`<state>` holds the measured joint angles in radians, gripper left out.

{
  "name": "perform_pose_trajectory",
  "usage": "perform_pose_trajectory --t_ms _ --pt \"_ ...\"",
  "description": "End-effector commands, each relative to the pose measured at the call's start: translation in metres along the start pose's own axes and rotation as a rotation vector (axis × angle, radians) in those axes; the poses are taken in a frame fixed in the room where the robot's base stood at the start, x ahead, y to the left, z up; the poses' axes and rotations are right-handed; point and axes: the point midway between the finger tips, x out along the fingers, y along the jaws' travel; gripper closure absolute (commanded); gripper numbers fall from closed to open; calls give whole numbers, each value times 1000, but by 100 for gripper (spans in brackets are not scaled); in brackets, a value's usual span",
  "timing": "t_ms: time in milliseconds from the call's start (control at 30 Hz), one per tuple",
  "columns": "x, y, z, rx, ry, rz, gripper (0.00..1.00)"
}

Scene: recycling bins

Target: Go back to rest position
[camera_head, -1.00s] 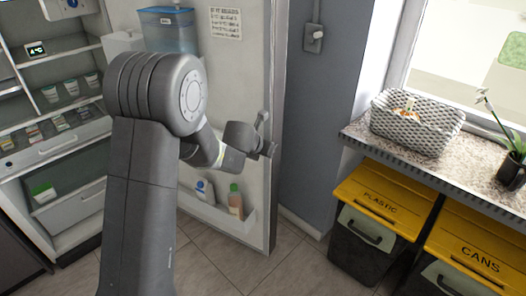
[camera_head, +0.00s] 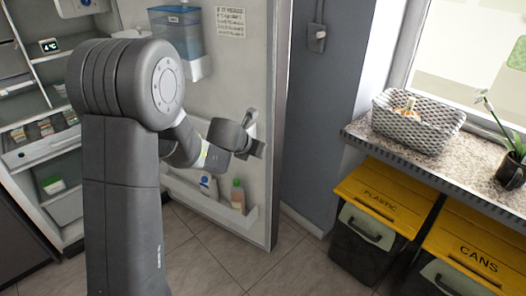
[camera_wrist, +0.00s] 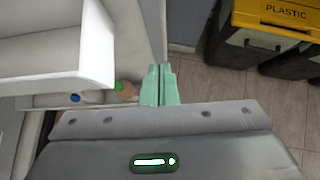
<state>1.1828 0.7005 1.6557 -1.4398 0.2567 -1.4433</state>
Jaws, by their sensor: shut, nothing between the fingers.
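My gripper (camera_wrist: 159,85) shows in the wrist view with its two green fingers pressed together and nothing between them. In the head view my gripper (camera_head: 256,149) is at the end of my bent grey arm, in front of the open fridge door (camera_head: 255,95). It is above the door's lower shelf, where a bottle with a green cap (camera_head: 238,196) and a white bottle with a blue label (camera_head: 208,184) stand. In the wrist view, bottle tops show just left of the fingers.
The open fridge (camera_head: 35,120) stands at the left, its shelves partly hidden by my arm. A yellow-lidded PLASTIC bin (camera_head: 376,205) and CANS bin (camera_head: 470,250) stand at the right under a counter (camera_head: 440,165) with a basket (camera_head: 415,120) and a potted plant (camera_head: 510,170). Tiled floor (camera_head: 285,265) is clear between.

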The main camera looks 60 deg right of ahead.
Motion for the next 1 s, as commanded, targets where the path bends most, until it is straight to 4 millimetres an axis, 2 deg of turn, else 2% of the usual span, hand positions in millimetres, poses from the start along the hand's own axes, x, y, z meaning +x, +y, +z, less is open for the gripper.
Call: perform_pose_trajectory --t_ms 33,200,400,800,1000 --pt "-12 0 2 1 -2 1 100" --pt "-40 0 2 1 -1 1 100" --pt "-59 0 1 0 0 0 100" --pt "-62 -1 0 1 0 -1 100" --pt "-47 -1 -1 1 1 -1 100"
